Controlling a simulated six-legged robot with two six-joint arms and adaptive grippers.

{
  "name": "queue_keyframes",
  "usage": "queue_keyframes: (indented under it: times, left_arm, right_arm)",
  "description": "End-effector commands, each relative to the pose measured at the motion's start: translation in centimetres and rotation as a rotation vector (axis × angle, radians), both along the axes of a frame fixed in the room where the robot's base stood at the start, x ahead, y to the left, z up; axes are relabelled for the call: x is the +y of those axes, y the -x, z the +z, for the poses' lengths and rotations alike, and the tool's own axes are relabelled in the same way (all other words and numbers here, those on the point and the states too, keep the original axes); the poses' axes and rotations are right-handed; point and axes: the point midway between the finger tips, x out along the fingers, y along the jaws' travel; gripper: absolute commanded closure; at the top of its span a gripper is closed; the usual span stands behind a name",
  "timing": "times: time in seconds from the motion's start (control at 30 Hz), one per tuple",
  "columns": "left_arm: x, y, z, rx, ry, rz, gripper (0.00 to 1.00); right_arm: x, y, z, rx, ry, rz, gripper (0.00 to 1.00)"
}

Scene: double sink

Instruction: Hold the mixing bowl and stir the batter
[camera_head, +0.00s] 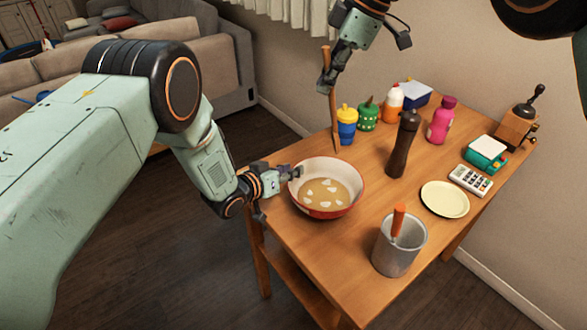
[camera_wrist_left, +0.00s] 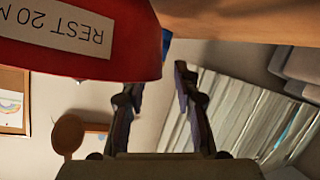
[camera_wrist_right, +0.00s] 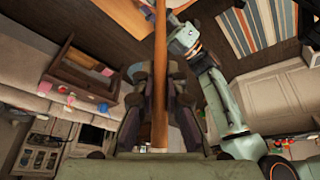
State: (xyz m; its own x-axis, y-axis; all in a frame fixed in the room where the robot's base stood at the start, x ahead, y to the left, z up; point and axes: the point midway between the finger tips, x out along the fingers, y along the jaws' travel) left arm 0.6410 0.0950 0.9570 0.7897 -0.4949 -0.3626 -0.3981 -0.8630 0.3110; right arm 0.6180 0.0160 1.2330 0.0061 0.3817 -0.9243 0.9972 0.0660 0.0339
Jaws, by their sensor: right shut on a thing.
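The mixing bowl (camera_head: 300,203), red outside and white inside, stands on the table with pale batter (camera_head: 325,192) and white lumps in it. My left gripper (camera_head: 288,177) is at the bowl's left rim. In the left wrist view its fingers (camera_wrist_left: 158,85) are apart with nothing seen between them, and the red bowl (camera_wrist_left: 130,65) with a paper label is beside them. My right gripper (camera_head: 326,84) is shut on the wooden spoon (camera_head: 335,120), held steeply behind the bowl. The spoon's handle (camera_wrist_right: 160,60) runs between the fingers in the right wrist view.
A metal canister (camera_head: 396,255) with an orange-handled tool is near the front. A cream plate (camera_head: 445,199) and a scale (camera_head: 470,180) are at right.

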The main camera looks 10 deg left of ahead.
Motion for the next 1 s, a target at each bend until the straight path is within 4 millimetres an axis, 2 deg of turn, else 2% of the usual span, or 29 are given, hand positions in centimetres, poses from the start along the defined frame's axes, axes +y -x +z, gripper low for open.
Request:
queue_keyframes:
  times: [0.23, 0.6, 0.93, 1.0]
  left_arm:
    - [-1.0, -1.5, -0.7, 0.0, 0.0, -0.001, 0.7]
    - [-1.1, -1.7, -0.8, 0.0, 0.0, 0.0, 0.71]
    - [-1.1, -1.7, -0.8, 0.0, 0.0, 0.0, 0.99]
    - [-1.1, -1.7, -0.8, 0.0, 0.0, 0.0, 1.0]
  right_arm:
    - [0.0, 0.0, 0.0, -0.001, 0.0, 0.0, 1.0]
    - [0.0, 0.0, 0.0, 0.0, 0.0, 0.0, 1.0]
    - [0.0, 0.0, 0.0, 0.0, 0.0, 0.0, 1.0]
    - [0.0, 0.0, 0.0, 0.0, 0.0, 0.0, 1.0]
